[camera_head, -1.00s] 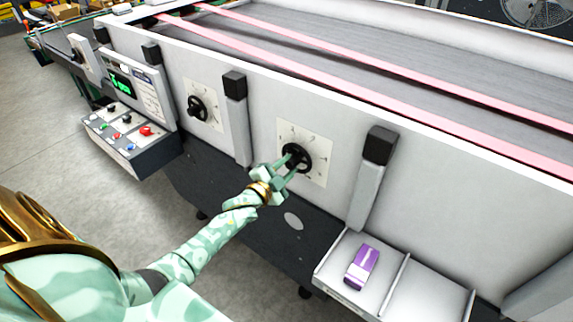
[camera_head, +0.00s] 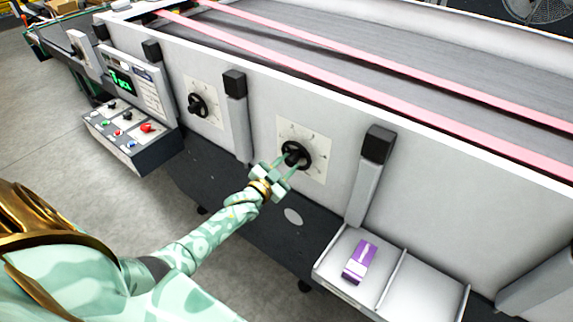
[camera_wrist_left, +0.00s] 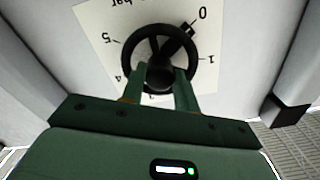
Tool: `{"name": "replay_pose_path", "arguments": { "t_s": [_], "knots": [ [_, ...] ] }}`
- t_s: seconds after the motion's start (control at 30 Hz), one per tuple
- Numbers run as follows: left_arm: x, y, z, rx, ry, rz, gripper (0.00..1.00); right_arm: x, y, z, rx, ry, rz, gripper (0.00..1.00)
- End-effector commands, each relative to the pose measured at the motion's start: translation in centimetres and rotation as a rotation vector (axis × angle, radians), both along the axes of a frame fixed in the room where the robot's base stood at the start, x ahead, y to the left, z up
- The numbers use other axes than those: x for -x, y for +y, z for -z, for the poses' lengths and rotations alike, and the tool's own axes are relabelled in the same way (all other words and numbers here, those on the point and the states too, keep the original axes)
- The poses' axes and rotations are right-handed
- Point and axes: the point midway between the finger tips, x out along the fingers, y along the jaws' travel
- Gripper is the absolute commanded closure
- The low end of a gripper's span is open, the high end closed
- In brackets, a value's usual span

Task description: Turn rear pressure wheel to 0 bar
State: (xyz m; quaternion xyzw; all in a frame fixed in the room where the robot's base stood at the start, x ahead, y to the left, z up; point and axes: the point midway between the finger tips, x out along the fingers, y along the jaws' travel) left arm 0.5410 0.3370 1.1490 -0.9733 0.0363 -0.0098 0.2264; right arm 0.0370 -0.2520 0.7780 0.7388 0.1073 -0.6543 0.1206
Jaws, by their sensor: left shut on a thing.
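A black pressure wheel (camera_head: 296,155) sits on a white dial plate (camera_head: 318,143) on the machine's side panel. My left gripper (camera_head: 287,163) is shut on the wheel's middle part. In the left wrist view the wheel (camera_wrist_left: 131,57) shows between and beyond the two fingers (camera_wrist_left: 161,85). Its dark pointer (camera_wrist_left: 189,29) lies close to the 0 mark, near the plate's edge. The numbers 1, 4 and 5 and the word bar also show, upside down or turned. The fingers hide part of the scale. My right gripper is not in view.
A second black wheel (camera_head: 198,105) is on another dial plate to the left. A control box (camera_head: 133,143) with coloured buttons and a green display stands farther left. Grey posts (camera_head: 237,120) flank the held wheel. A tray (camera_head: 424,287) with a purple box (camera_head: 359,262) is at lower right.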

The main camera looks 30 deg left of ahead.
Motion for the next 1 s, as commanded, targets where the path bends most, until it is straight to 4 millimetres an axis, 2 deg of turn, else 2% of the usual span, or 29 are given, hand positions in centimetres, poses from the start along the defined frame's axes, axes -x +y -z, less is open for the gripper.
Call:
{"name": "replay_pose_path", "arguments": {
  "t_s": [0.27,0.3,0.37,0.63,0.77,0.87,1.0],
  "knots": [
    [0.1,0.0,0.2,0.002,0.005,0.000,0.92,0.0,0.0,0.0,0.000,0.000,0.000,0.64],
    [0.1,0.0,0.2,0.002,0.005,0.000,0.64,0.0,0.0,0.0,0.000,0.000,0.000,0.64],
    [0.1,0.0,0.2,0.002,0.005,0.000,0.48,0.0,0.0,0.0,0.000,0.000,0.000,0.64],
    [0.1,0.0,0.1,0.000,0.002,0.000,0.48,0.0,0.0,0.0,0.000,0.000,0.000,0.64],
    [0.9,0.0,0.1,0.000,0.002,0.000,0.48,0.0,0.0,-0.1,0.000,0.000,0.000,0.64],
    [2.8,0.2,0.2,0.000,0.004,0.000,0.48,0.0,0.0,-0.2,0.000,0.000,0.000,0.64],
    [6.5,0.5,0.3,-0.001,0.006,0.000,0.48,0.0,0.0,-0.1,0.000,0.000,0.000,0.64]
  ]
}}
